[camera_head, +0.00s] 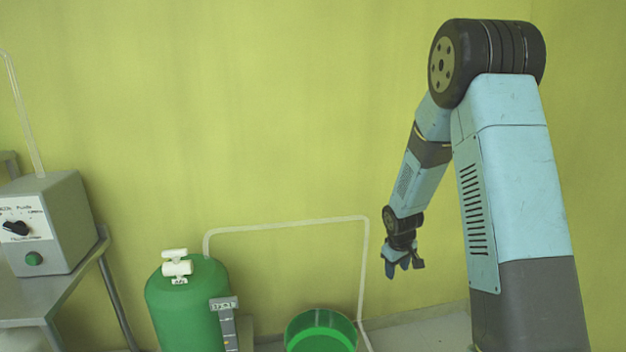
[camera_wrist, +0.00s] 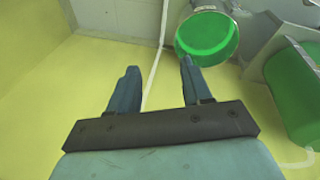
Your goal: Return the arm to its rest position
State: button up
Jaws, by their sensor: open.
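My gripper (camera_head: 403,265) hangs at the end of my bent blue arm, pointing down, right of the middle in the head view. It is in front of the yellow-green wall and apart from everything around it. In the wrist view my gripper (camera_wrist: 157,86) shows two blue fingers spread apart with nothing between them. The finger on the right overlaps the edge of a green bucket in that picture, but I cannot tell that they touch.
A green bucket (camera_head: 321,333) stands at the bottom, with a green tank (camera_head: 187,305) to its left. A pale pipe (camera_head: 290,223) runs along the wall. A grey control box (camera_head: 47,225) sits on a metal table (camera_head: 62,292) at left. The upper wall area is clear.

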jog(key=s+r+m+t, duration=0.1)
jog(key=s+r+m, duration=0.1)
jog(key=s+r, duration=0.6)
jog(key=s+r+m, duration=0.1)
jog(key=s+r, duration=0.3)
jog(key=r, duration=0.9)
jog(key=s+r+m, duration=0.1)
jog(key=s+r, duration=0.2)
jog(key=s, duration=0.4)
jog(key=s+a+r+m+t+y, duration=0.1)
jog(key=s+r, duration=0.2)
jog(key=s, duration=0.4)
jog(key=s+r, duration=0.4)
jog(key=s, duration=0.4)
jog(key=shift+a+m+t, duration=0.3)
jog(key=shift+a+m, duration=0.05)
jog(key=shift+m, duration=0.05)
